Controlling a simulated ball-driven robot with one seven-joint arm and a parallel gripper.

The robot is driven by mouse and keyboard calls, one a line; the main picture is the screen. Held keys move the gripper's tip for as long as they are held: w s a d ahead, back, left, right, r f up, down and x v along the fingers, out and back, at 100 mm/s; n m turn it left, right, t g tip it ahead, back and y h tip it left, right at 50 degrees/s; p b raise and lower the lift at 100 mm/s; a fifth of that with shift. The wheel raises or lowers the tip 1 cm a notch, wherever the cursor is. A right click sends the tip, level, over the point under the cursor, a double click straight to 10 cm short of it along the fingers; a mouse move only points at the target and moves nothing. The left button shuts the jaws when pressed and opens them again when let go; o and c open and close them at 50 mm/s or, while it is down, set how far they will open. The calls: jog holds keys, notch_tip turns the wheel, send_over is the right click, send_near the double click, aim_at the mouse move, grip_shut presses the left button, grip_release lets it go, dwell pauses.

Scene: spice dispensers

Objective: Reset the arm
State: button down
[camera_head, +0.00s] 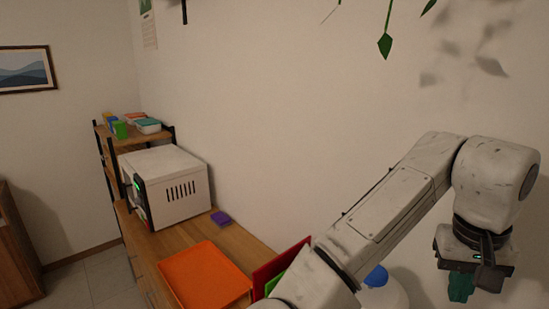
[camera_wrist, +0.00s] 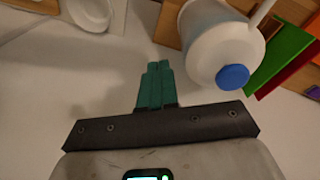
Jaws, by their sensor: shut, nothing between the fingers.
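My arm reaches from the bottom middle of the head view up to the right and bends down at its end. My gripper (camera_head: 461,288) hangs at the lower right of that view, in front of the bare wall. In the wrist view the green fingers of my gripper (camera_wrist: 158,66) are together, with nothing between them. They are apart from the white jug with a blue cap (camera_wrist: 209,35) beside them. Part of the jug is hidden behind my arm in the head view.
A wooden counter (camera_head: 232,238) holds an orange tray (camera_head: 205,275), a white microwave (camera_head: 172,188) and a purple block (camera_head: 222,218). Red and green boards (camera_head: 284,265) stand near my arm. Green leaves (camera_head: 385,45) hang above. A white bowl (camera_wrist: 92,12) shows in the wrist view.

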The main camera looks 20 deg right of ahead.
jog(key=d+f+t+h+b, duration=0.1)
jog(key=d+f+h+b, duration=0.1)
jog(key=d+f+h, duration=0.35)
notch_tip(320, 180, down, 12)
jog(key=a+n+t+b, duration=0.1)
jog(key=a+n+t, duration=0.1)
jog(key=n, duration=0.2)
jog(key=s+a+f+n+g+y+b, duration=0.1)
jog(key=s+a+f+y, duration=0.2)
jog(key=s+a+f, duration=0.3)
jog(key=s+a+f+n+g+y+b, duration=0.1)
jog(key=s+a+f+n+y, duration=0.1)
jog(key=s+a+f, duration=0.5)
jog(key=a+f+y, duration=0.1)
jog(key=a+f, duration=0.3)
jog(key=f, duration=0.3)
jog(key=shift+s+a+f+n+y, duration=0.15)
jog(key=shift+s+f+n+y, duration=0.15)
jog(key=shift+f+y, duration=0.1)
